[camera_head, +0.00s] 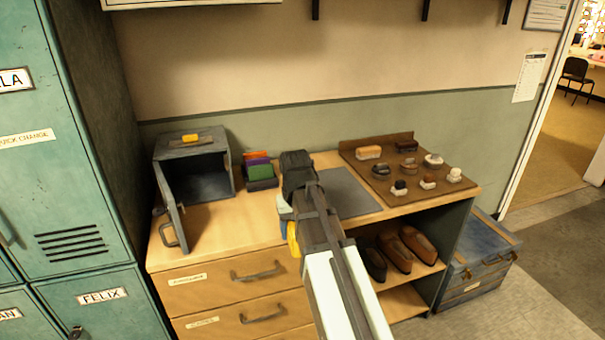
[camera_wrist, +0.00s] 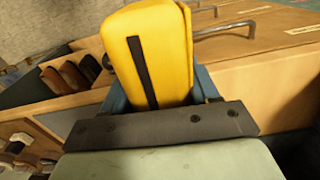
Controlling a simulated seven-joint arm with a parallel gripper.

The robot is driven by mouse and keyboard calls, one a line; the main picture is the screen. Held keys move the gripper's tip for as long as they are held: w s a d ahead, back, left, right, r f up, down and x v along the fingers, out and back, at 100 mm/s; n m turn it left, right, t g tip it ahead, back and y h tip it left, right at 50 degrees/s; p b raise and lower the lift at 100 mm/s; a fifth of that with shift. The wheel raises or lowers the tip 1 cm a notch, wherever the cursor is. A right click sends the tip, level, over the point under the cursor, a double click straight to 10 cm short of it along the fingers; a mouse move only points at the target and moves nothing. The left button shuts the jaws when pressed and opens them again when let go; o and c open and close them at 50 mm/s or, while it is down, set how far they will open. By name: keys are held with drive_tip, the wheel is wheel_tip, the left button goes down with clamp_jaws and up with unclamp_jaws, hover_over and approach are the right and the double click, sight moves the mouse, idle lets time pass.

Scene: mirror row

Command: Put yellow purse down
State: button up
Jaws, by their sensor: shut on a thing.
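In the head view only a small yellow edge of the purse (camera_head: 293,238) shows beside my gripper (camera_head: 290,212); my arm hides the rest. The purse is near the front edge of the wooden cabinet top (camera_head: 215,245). I cannot tell its exact height.
An open grey box (camera_head: 195,158) with a yellow item on its lid stands at left, its door (camera_head: 170,205) swung forward. Coloured purses in a holder (camera_head: 260,172) stand at the back.

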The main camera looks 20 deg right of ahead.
drive_tip(key=w+d+r, duration=0.4)
drive_tip(key=w+d, duration=0.5)
drive_tip(key=w+d+r, duration=0.4)
drive_tip(key=w+d, duration=0.5)
drive_tip(key=shift+n, duration=0.4)
drive_tip(key=shift+s+a+f, duration=0.1)
drive_tip(key=shift+f, duration=1.65)
drive_tip(key=shift+s+a+f, duration=0.1)
drive_tip(key=shift+s+f, duration=0.05)
drive_tip(key=shift+f, duration=1.55)
drive_tip(key=shift+s+a+f, duration=0.1)
drive_tip(key=shift+f, duration=1.65)
drive_tip(key=shift+f, duration=0.1)
drive_tip(key=o, duration=1.1)
drive_tip(key=shift+o, duration=0.2)
wheel_tip(320, 180, up, 12)
